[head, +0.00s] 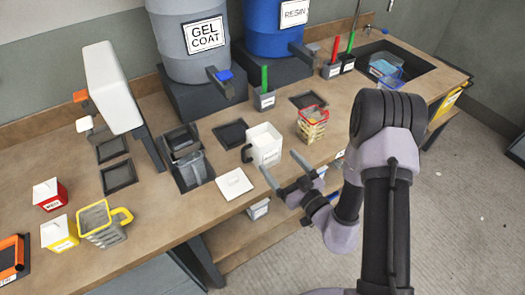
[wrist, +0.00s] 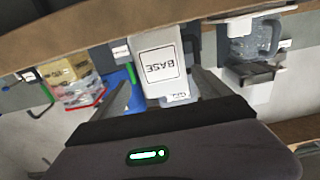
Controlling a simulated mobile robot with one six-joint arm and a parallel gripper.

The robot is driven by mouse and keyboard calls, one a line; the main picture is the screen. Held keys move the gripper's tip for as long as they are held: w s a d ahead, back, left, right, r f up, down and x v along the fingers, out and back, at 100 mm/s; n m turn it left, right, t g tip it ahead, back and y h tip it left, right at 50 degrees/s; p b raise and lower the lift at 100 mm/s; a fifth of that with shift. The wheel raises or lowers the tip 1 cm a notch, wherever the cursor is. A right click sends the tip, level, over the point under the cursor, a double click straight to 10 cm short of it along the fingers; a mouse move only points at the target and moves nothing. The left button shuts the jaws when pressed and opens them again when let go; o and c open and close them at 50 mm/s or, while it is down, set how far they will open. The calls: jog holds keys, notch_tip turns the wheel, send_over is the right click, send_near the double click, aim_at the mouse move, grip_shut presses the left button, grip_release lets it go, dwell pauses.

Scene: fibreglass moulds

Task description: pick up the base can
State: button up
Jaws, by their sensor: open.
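The base can (head: 265,142) is a white, squarish can with an open top and a dark handle on its left side. It stands on the workbench in the middle of the head view. In the wrist view, the base can (wrist: 160,58) appears upside down, its BASE label facing my gripper. My gripper (head: 278,161) is open and empty at the near side of the can, close to the bench's front edge. In the wrist view, my two fingers (wrist: 163,90) point toward the can, one on each side of its outline. I cannot tell whether they reach around it.
A white square pad (head: 234,184) lies left of the can. A clear jug (head: 194,167) stands on a dark stand further left. A dark tray (head: 231,133) and a green-handled holder (head: 264,98) are behind.

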aim_at(272, 153)
jog(key=x, duration=0.4)
jog(key=shift+w+a, duration=0.2)
jog(key=shift+w, duration=0.05)
jog(key=b+x, duration=0.1)
jog(key=x, duration=0.2)
jog(key=b+x, duration=0.1)
jog(key=x, duration=0.1)
jog(key=shift+s+a+f+b, duration=0.1)
jog(key=shift+f+b, duration=0.2)
jog(key=shift+f, duration=0.1)
jog(key=shift+w+a, duration=0.2)
jog(key=shift+w, duration=0.05)
jog(key=shift+r, duration=0.15)
jog(key=c, duration=1.8)
